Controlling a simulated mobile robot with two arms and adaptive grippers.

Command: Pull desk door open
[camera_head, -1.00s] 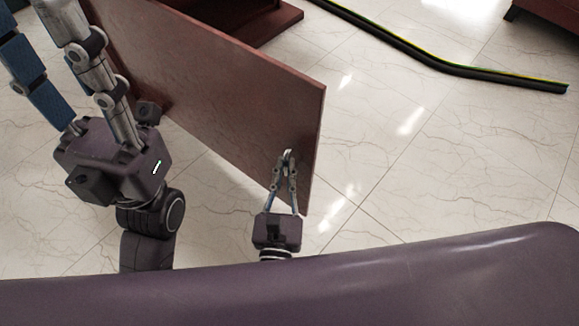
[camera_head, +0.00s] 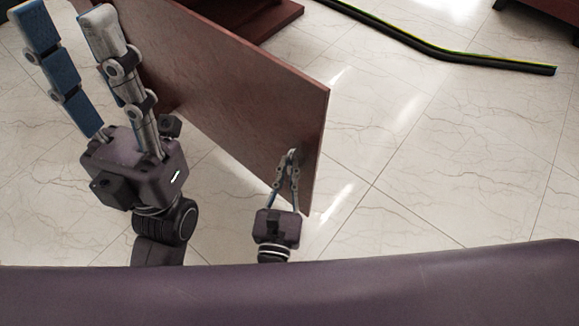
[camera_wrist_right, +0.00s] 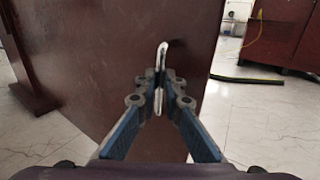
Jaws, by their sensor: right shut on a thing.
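The desk door (camera_head: 225,85) is a reddish-brown panel that stands swung out over the floor in the head view. It also fills the middle of the right wrist view (camera_wrist_right: 110,60). My right gripper (camera_head: 290,165) is at the door's near end, shut on the metal handle (camera_wrist_right: 161,60). The handle's upper part shows above the fingertips in the right wrist view. My left gripper (camera_head: 70,20) is at the upper left of the head view, with its fingers spread wide and nothing between them. It is close in front of the door's far part.
A dark wooden base (camera_head: 262,22) lies behind the door. A black cable cover with a yellow-green stripe (camera_head: 440,55) runs across the floor at upper right. Another dark wooden piece (camera_head: 545,8) is at the top right corner. The marble floor (camera_head: 430,160) right of the door is clear.

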